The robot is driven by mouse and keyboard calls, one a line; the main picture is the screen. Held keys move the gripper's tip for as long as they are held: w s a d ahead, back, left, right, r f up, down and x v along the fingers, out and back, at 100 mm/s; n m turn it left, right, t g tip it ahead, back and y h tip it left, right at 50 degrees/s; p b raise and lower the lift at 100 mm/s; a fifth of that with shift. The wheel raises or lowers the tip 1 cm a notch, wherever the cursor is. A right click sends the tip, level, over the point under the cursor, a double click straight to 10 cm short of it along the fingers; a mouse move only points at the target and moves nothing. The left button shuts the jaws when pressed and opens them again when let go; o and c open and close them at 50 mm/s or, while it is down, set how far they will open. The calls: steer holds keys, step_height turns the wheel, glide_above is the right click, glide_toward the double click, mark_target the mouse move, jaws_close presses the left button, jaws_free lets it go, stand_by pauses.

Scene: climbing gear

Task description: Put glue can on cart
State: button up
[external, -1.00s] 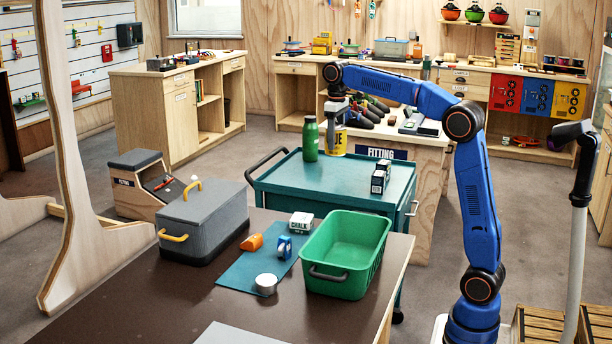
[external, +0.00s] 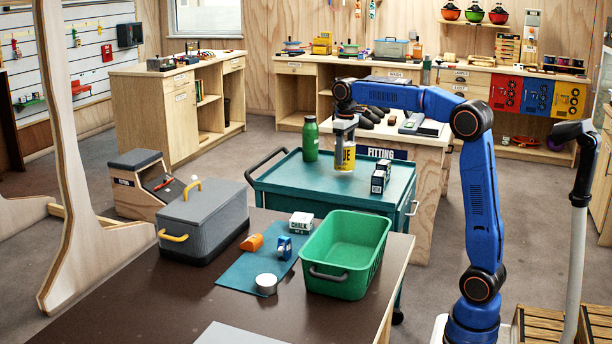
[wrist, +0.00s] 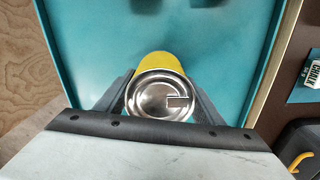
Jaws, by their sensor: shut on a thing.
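The glue can (external: 345,157) is yellow with dark lettering and a silver lid. In the wrist view its round metal lid (wrist: 160,97) faces the camera. My gripper (external: 344,138) points down and is shut on the can, with one finger on each side of it. The teal cart (external: 300,184) is directly below the can. The can is upright, at or just above the cart's top; I cannot tell whether it touches. In the wrist view the cart's top (wrist: 80,40) surrounds the can.
A green bottle (external: 311,139) stands on the cart left of the can. Small dark boxes (external: 380,177) stand to its right. The cart's front left is clear. The brown table (external: 200,290) in front holds a green bin (external: 345,255) and a grey toolbox (external: 203,222).

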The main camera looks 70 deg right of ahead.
steer(key=shift+f, duration=1.35)
steer(key=shift+f, duration=0.1)
steer(key=o, duration=1.5)
step_height(320, 180, up, 12)
steer(key=shift+r, duration=0.1)
steer(key=shift+a, duration=0.1)
